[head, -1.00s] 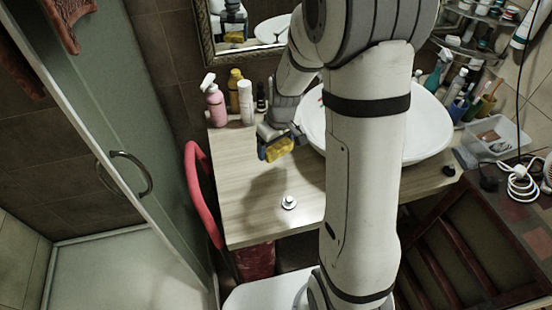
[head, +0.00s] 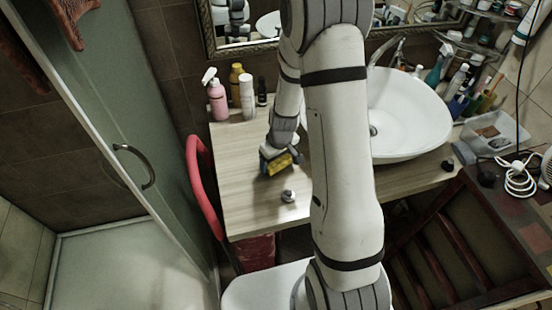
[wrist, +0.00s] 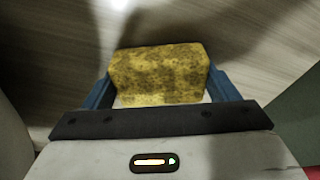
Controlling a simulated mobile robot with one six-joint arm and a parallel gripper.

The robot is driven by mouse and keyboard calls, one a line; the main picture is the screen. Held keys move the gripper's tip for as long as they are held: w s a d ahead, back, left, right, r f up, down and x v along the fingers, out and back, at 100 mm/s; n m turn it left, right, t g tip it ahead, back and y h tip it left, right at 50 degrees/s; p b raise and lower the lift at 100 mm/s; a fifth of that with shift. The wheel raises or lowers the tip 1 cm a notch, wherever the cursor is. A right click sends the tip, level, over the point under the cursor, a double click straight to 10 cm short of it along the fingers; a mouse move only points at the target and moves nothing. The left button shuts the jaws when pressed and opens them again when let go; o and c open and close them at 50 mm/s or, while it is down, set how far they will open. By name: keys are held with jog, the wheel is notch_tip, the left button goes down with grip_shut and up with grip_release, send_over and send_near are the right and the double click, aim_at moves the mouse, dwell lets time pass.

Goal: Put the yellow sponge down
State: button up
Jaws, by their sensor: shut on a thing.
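The yellow sponge (head: 280,164) is between the fingers of my gripper (head: 279,160), over the left part of the wooden counter (head: 240,198). In the wrist view the sponge (wrist: 158,75) fills the space between the two blue fingers of my gripper (wrist: 160,92), which is shut on it. The counter's wood grain (wrist: 60,45) shows beyond the sponge, with a dark shadow around it. I cannot tell whether the sponge's underside touches the counter.
A small round metal stopper (head: 288,196) sits on the counter just in front of the sponge. A pink bottle (head: 217,100), a white bottle (head: 247,98) and others stand at the back. The white basin (head: 410,125) is to the right. The counter left of the sponge is clear.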

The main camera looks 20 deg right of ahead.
aim_at(280, 162)
jog(key=shift+f, duration=0.2)
jog(key=o, duration=0.9)
jog(key=shift+r, duration=0.2)
notch_tip(280, 162, up, 12)
jog(key=s, duration=0.2)
jog(key=s+r+m+t, duration=0.1)
jog(key=s+r+m, duration=0.3)
jog(key=s+r, duration=1.1)
jog(key=s, duration=0.3)
jog(key=shift+s+a+m+t+h+b, duration=0.2)
jog(key=shift+m+t+h+b, duration=0.1)
jog(key=shift+t+h+b, duration=0.1)
jog(key=shift+w, duration=0.1)
